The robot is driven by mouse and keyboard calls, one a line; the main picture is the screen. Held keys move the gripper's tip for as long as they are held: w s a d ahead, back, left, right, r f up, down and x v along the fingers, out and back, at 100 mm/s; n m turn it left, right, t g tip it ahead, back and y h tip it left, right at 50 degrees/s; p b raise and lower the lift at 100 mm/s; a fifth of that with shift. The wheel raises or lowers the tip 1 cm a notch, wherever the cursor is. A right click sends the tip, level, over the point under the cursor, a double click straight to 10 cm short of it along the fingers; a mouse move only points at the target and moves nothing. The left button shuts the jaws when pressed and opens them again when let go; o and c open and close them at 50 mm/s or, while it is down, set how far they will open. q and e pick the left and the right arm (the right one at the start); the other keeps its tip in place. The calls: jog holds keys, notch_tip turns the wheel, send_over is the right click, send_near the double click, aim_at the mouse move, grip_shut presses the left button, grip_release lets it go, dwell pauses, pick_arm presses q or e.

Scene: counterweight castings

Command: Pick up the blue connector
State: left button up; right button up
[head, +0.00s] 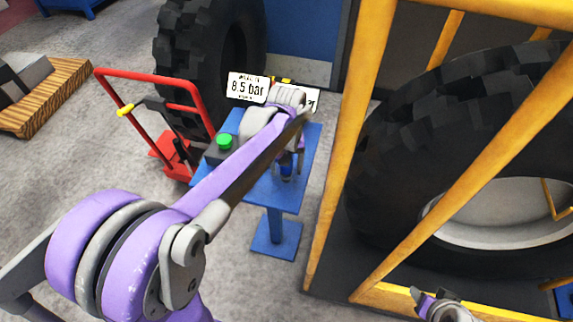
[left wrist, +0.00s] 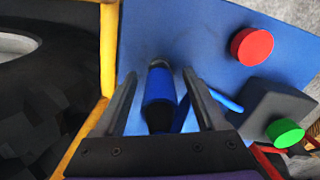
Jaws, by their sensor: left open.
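The blue connector (left wrist: 160,86) is a short blue cylinder with a dark end, in the middle of the left wrist view. In the head view a small part of it (head: 287,170) shows under my left wrist. My left gripper (left wrist: 158,92) is open, with one finger on each side of the connector. Gaps show between the connector and both fingers, so it is not gripped. My left arm hides much of the gripper in the head view. A purple and grey part of my right arm shows at the bottom right; its gripper fingers are not visible.
The blue stand (head: 290,192) carries a green button (head: 225,141) and, in the wrist view, a red button (left wrist: 252,46). A sign (head: 247,87) reads 8.5 bar. A yellow cage (head: 345,150) with a large tyre stands right; a red hand truck (head: 175,152) stands left.

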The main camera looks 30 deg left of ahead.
pick_arm(q)
grip_shut()
dwell(0.3)
